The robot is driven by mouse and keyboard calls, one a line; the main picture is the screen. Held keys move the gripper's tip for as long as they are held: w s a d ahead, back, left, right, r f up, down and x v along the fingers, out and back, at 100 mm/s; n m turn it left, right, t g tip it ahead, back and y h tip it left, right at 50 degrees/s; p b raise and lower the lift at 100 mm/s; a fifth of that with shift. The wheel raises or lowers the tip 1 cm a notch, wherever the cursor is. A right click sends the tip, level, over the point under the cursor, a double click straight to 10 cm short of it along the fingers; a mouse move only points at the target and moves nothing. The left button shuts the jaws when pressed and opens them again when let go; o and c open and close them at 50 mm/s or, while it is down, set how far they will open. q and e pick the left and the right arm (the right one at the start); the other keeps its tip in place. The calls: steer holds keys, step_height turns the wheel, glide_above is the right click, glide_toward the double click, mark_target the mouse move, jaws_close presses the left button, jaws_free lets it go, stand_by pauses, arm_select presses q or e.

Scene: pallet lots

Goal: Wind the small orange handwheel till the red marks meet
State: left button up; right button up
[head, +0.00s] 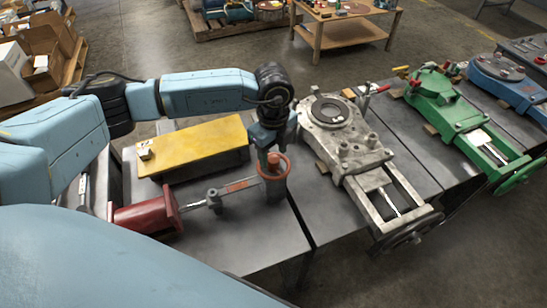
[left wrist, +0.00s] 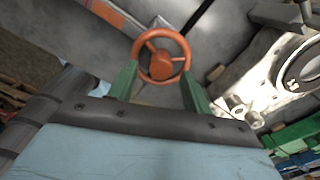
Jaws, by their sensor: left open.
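The small orange handwheel (head: 274,167) stands on a dark post at the right end of a horizontal shaft in the head view. In the left wrist view the handwheel (left wrist: 161,55) shows as an orange ring with spokes and a round hub. My left gripper (head: 270,155) is above and at the wheel; its two green fingers (left wrist: 160,85) are open, one on each side of the wheel's near part. I cannot tell whether they touch the rim. An orange-red strip (head: 240,185) lies along the shaft. The red marks cannot be made out. My right gripper is not in view.
A red cylinder block (head: 147,217) sits at the shaft's left end. A yellow-topped block (head: 195,145) lies behind. A grey machine (head: 345,140) stands close on the right, a green one (head: 450,115) beyond it. The grey table (head: 235,245) is clear in front.

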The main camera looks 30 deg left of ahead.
arm_select(q)
steer(key=shift+f, duration=1.1)
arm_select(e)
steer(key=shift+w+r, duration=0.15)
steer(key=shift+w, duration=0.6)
arm_select(q)
steer(key=c, duration=1)
steer(key=shift+o, duration=0.2)
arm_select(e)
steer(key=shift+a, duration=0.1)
